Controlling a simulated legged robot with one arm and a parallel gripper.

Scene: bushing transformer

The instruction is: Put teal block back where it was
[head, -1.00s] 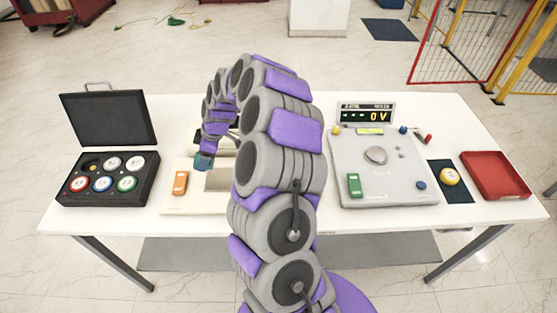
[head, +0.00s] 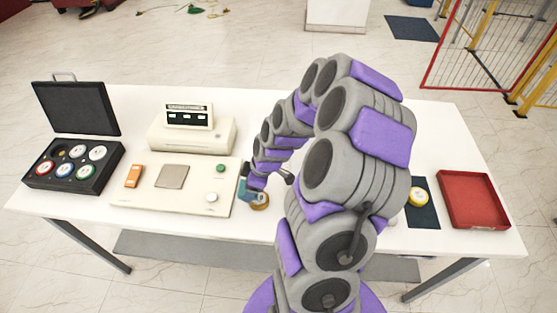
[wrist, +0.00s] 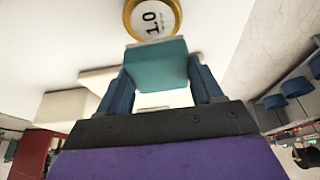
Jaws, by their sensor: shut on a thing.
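My gripper (head: 246,190) is at the right edge of the beige panel, above the white table. In the wrist view its two blue fingers (wrist: 160,75) are shut on the teal block (wrist: 157,65). Beyond the block is a gold-rimmed disc (wrist: 153,18) marked 1.0. In the head view this disc (head: 260,201) sits on the table just right of my gripper. The teal block shows only as a small patch (head: 243,188) in the head view. I cannot tell whether it touches anything below.
The beige panel (head: 130,203) carries an orange block (head: 132,177), a grey plate, and green and white knobs. A display unit (head: 190,135) stands behind it. An open black case (head: 30,179) with discs is at left. A red tray (head: 474,226) and dark mat (head: 422,215) are at right.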

